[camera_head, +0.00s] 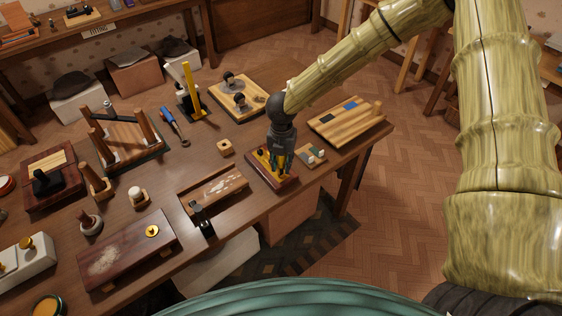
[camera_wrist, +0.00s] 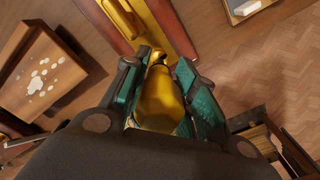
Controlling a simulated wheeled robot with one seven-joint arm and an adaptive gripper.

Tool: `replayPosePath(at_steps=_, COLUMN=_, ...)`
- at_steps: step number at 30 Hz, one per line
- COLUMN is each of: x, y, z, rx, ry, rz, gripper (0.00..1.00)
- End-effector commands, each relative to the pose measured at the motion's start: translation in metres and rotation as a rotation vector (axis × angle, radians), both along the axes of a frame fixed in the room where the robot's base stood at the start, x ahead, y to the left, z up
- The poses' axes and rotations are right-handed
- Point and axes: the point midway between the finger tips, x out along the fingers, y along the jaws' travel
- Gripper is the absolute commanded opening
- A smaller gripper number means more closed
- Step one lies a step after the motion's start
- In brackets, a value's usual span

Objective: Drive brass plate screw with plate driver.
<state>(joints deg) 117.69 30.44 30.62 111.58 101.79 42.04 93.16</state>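My gripper (camera_head: 280,160) points down over a dark red block (camera_head: 263,170) near the table's front edge. In the wrist view its teal finger pads (camera_wrist: 162,95) close on both sides of a gold-coloured driver (camera_wrist: 158,100), which I take to be the plate driver. The driver's narrow end points at a brass plate (camera_wrist: 128,22) on the red block. Whether the tip touches a screw cannot be told; the screw is hidden by the driver and gripper. In the head view the gripper hides most of the plate.
A wooden tray (camera_head: 215,193) with pale flakes lies left of the block. A small board with pale pieces (camera_head: 311,156) and a striped board (camera_head: 346,121) lie right. A blue-handled tool (camera_head: 167,116) and a small wooden cube (camera_head: 225,147) lie farther back.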

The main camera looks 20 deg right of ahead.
Motion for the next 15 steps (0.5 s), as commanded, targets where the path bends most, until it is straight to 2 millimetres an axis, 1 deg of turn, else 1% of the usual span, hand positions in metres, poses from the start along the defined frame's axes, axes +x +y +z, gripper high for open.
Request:
replayPosePath(at_steps=1, x=-0.0004, y=-0.0002, z=-0.0008, rx=0.001, ry=0.001, rz=0.002, gripper=0.4)
replayPosePath(at_steps=3, x=-0.0001, y=0.0, z=-0.0005, rx=0.001, ry=0.001, rz=0.003, gripper=0.52)
replayPosePath(at_steps=15, x=0.001, y=0.0011, z=0.0026, rx=0.001, ry=-0.002, rz=0.007, gripper=0.52)
